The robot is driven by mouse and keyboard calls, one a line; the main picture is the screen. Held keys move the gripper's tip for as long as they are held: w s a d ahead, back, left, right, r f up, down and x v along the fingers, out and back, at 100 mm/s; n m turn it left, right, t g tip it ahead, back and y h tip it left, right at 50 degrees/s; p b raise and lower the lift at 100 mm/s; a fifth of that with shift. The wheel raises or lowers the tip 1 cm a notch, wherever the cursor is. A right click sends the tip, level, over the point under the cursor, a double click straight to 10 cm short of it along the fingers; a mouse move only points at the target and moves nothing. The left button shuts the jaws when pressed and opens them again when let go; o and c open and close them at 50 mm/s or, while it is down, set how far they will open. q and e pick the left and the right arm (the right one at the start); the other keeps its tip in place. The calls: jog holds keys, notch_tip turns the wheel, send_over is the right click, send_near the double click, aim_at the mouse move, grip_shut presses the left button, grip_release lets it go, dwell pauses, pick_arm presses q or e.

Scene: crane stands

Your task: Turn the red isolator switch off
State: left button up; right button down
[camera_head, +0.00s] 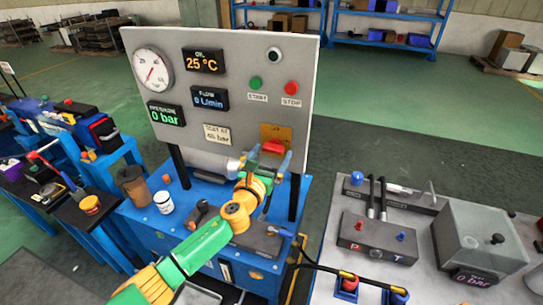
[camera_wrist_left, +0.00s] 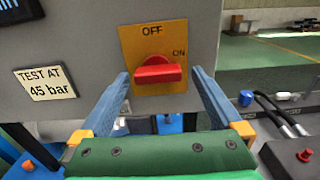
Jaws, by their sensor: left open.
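The red isolator switch (camera_wrist_left: 158,74) is a knob with a bar handle on a yellow plate (camera_wrist_left: 133,47) at the panel's lower right. Its handle lies level, in line with the ON side; OFF is printed above. The switch (camera_head: 273,147) also shows in the head view, partly behind my gripper. My left gripper (camera_head: 266,160) is open and empty in front of the switch. In the wrist view its blue fingers (camera_wrist_left: 158,80) stand left and right of the handle, with gaps on both sides. Whether the tips reach the handle's depth is unclear. My right gripper is out of view.
The grey panel (camera_head: 225,60) carries a gauge, displays, and green and red buttons. A brown cup (camera_head: 133,186) and a white jar (camera_head: 164,202) stand on the blue bench left of my arm. A grey bench with hoses and a clear box (camera_head: 480,245) is at right.

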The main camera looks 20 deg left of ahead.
pick_arm(q)
jog(key=shift+a, duration=0.2)
jog(key=shift+c, duration=0.9)
jog(key=c, duration=0.3)
jog(key=shift+d, duration=0.1)
jog(key=c, duration=0.8)
